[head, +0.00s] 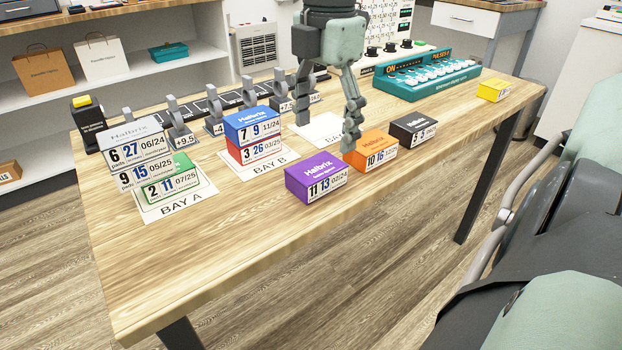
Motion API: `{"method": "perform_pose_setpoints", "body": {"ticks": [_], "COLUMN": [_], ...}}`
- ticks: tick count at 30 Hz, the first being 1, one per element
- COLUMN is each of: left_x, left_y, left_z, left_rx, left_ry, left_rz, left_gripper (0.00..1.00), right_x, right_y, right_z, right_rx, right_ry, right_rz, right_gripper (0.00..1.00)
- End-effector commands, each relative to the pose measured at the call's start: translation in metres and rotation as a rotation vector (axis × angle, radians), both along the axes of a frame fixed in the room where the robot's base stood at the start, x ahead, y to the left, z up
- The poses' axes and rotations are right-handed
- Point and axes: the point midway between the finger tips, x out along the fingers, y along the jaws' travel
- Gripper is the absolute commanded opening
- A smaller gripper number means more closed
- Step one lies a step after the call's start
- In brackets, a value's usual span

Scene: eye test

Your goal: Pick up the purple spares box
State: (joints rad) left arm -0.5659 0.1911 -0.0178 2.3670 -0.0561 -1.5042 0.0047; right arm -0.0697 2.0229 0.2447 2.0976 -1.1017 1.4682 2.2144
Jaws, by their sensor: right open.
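The purple spares box (316,178) lies near the front edge of the wooden table in the head view, its white label reading 11 13 and 03/24. My right gripper (327,130) points down above the table behind the purple box. Its two fingers are spread with nothing seen between them. The right-hand finger comes down just behind the purple box and the orange box (371,150); I cannot tell whether it touches either. My left gripper is not in the picture.
A black box (413,129) stands right of the orange one. A blue box (252,124) sits on a red box (256,148) at Bay B. White and green boxes (171,185) stand at Bay A. A teal device (428,78) is behind. The table's front left is clear.

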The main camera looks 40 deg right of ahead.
Motion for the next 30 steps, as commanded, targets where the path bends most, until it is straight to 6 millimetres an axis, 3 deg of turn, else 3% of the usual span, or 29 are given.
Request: {"method": "perform_pose_setpoints", "body": {"ticks": [11,19,28,30], "left_x": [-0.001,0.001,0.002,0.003], "left_y": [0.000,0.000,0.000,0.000], "left_z": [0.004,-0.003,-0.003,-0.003], "left_rx": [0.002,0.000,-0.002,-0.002], "left_ry": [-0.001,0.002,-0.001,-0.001], "left_rz": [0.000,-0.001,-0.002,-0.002], "left_gripper": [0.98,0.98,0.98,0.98], "right_x": [0.001,0.007,0.008,0.008], "right_y": [0.006,0.006,0.006,0.006], "right_z": [-0.035,-0.073,-0.079,-0.079], "right_rx": [-0.004,-0.003,-0.004,-0.004], "right_ry": [0.015,0.014,0.011,0.011], "right_rz": [-0.026,-0.027,-0.027,-0.027], "right_gripper": [0.76,0.76,0.76,0.70]}}
